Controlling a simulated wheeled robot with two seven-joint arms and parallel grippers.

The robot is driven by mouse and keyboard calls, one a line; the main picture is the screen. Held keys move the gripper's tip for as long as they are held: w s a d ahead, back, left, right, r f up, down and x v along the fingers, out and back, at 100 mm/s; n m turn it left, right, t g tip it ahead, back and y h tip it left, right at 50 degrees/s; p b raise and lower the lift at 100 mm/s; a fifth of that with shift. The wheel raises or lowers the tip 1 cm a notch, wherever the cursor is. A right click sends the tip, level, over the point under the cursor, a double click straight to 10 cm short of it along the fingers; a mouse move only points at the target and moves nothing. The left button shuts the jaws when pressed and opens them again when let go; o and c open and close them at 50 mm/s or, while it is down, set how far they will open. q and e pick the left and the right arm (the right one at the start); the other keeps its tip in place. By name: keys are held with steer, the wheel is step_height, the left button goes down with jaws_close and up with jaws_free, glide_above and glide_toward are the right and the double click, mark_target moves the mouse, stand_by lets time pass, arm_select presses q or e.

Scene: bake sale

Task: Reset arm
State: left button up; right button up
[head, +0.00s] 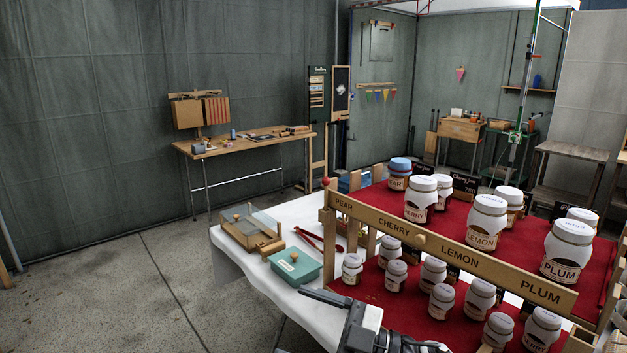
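One gripper (325,298) shows at the bottom of the head view, with its arm running off toward the lower right; I take it to be my right one. Its dark fingers point left, over the front edge of the white-covered table (225,243). No object shows between the fingers, but their gap cannot be made out. It is in front of the lower shelf of jars and below the teal box (294,267). My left gripper is not in view.
A wooden stand with red shelves (380,210) holds several white-lidded jars, including a plum jar (567,251) and a lemon jar (486,222). A wooden case (252,232) and red tongs (318,240) lie behind the teal box. Open floor (120,290) is at left.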

steer(key=s+d+f+m+t+h, duration=0.3)
steer(key=d+f+m+t+h, duration=0.2)
steer(key=f+m+h, duration=0.25)
steer(key=s+d+f+m+t+h, duration=0.2)
steer(key=d+f+m+t+h, duration=0.4)
steer(key=m, duration=0.3)
steer(key=s+d+f+m+g+h, duration=0.2)
steer(key=s+d+f+g, duration=0.3)
steer(key=s+f, duration=0.7)
steer(key=shift+s+d+g+h, duration=0.2)
steer(key=shift+s+g+h, duration=0.3)
steer(key=shift+h, duration=0.25)
steer(key=shift+f, duration=0.1)
